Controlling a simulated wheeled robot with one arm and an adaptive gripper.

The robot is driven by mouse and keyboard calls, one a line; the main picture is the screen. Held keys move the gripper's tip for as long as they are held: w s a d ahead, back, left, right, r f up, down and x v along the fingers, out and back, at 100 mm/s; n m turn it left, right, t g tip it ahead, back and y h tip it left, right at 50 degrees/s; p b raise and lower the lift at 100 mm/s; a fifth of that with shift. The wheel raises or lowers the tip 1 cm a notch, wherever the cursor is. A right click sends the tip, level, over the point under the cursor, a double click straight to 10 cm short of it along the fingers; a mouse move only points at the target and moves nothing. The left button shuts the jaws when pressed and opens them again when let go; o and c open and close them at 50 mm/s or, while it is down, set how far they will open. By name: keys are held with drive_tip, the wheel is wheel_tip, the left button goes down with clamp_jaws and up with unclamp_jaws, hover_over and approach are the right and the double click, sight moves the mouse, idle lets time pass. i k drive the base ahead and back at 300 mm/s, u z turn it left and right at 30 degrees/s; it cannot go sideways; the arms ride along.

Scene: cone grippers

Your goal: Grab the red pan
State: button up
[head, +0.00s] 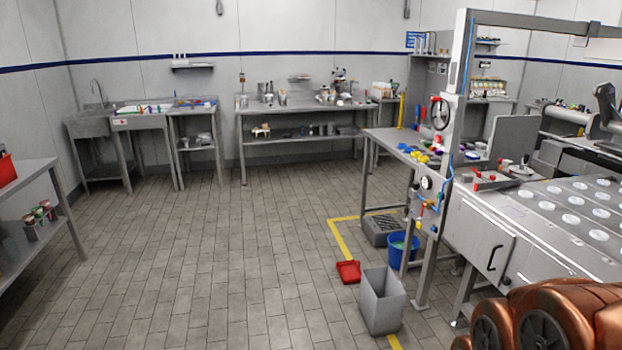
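A red pan (348,271), shaped like a dustpan, lies on the tiled floor right of the middle, beside a yellow floor line. It is just behind and left of a grey open bin, apart from any hand. My gripper is not in view, so its fingers and anything in them cannot be seen.
The grey bin (382,303), a blue bucket (397,252) and a dark grate box (383,230) stand near the pan. A steel workbench (377,142) and a grey machine (540,215) fill the right. The floor (220,270) left of the pan is clear.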

sight(349, 271)
drive_tip(key=u, duration=0.85)
drive_tip(key=i, duration=3.5)
drive_tip(key=z, duration=1.05)
drive_tip(key=i, duration=0.8)
drive_tip(key=z, duration=0.35)
